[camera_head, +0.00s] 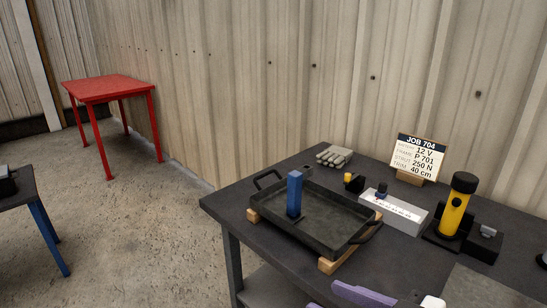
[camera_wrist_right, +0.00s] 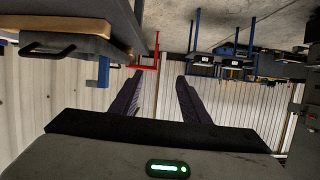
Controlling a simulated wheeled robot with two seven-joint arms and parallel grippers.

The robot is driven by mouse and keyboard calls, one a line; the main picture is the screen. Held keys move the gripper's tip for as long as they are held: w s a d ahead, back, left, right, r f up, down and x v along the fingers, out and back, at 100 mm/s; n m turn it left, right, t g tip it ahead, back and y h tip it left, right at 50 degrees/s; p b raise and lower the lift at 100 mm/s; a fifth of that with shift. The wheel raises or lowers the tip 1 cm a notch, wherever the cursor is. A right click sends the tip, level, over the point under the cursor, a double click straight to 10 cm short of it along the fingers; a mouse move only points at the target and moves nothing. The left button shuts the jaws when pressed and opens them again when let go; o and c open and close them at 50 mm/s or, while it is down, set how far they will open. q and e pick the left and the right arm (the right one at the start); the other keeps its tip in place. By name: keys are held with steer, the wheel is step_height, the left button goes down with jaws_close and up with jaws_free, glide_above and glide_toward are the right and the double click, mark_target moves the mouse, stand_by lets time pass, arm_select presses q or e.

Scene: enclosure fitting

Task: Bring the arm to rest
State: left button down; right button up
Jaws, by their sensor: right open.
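My right gripper (camera_head: 323,296) shows at the bottom edge of the head view, its purple fingers in front of the dark workbench (camera_head: 225,208). In the right wrist view my right gripper (camera_wrist_right: 158,76) is open, with two dark purple fingers apart and nothing between them. Most of the right arm is hidden below the head view. My left gripper is not in view.
A black tray (camera_head: 325,228) with a blue upright block (camera_head: 294,194) rests on wooden strips. A red table (camera_head: 107,88) stands far left; floor between is clear.

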steer(key=d+f+m+t+h, duration=0.1)
steer(key=d+f+m+h, duration=0.25)
steer(key=f, duration=1.25)
steer(key=s+d+f+m+g+h, duration=0.2)
steer(key=s+d+f+h, duration=0.1)
steer(key=s+f, duration=0.9)
step_height(320, 180, down, 4)
steer(key=shift+s+r+m, duration=0.1)
steer(key=shift+s+m, duration=0.1)
steer(key=shift+m, duration=0.15)
steer(key=shift+h, duration=0.25)
